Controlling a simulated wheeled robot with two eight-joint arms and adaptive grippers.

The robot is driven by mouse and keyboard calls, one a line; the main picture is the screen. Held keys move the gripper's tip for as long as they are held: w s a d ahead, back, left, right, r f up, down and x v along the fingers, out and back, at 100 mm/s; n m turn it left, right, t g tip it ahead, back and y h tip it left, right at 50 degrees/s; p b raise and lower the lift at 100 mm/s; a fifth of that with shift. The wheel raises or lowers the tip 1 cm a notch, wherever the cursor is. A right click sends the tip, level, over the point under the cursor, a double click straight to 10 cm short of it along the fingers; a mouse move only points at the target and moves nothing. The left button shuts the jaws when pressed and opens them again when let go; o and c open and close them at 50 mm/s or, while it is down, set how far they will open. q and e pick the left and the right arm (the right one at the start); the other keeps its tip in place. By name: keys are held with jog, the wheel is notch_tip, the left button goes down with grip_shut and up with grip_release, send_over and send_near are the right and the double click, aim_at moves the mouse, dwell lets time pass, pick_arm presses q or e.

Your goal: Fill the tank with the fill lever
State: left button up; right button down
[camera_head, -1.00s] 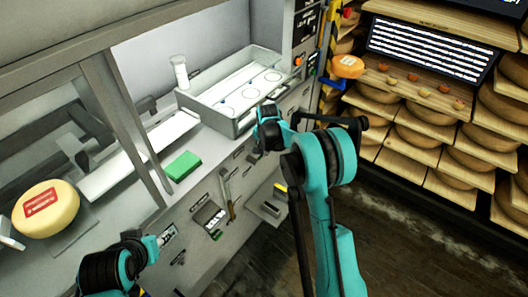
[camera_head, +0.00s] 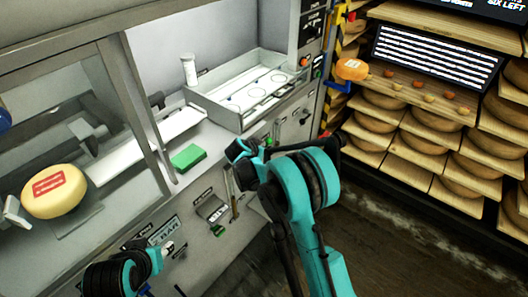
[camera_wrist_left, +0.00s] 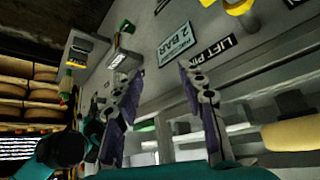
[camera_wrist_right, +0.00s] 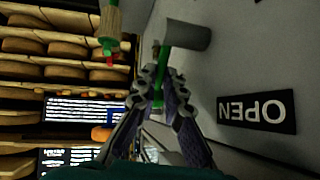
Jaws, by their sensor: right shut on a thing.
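The tank (camera_head: 205,108), a grey open-topped box with round marks on its floor, stands on the counter in the head view. My right gripper (camera_wrist_right: 157,84) is shut on a thin green lever (camera_wrist_right: 162,60) below a grey cylinder (camera_wrist_right: 187,36) on the panel, beside an OPEN label (camera_wrist_right: 257,111). In the head view the right gripper (camera_head: 238,151) is at the front panel below the tank, its fingertips mostly hidden by the arm. My left gripper (camera_wrist_left: 158,75) is open and empty, its fingers apart before the panel. In the head view it is at the lower left (camera_head: 165,246).
A green block (camera_head: 188,157) lies on the counter. A white cylinder (camera_head: 190,70) stands at the tank's back left corner. A cheese wheel (camera_head: 54,191) is behind the glass. A wooden handle (camera_wrist_right: 110,22) hangs near the right gripper. Cheese shelves (camera_head: 430,140) stand at right.

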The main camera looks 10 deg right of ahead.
dwell(0.3)
jog(key=c, duration=1.6)
grip_release()
jog(key=v, duration=1.2)
jog(key=shift+a, duration=0.15)
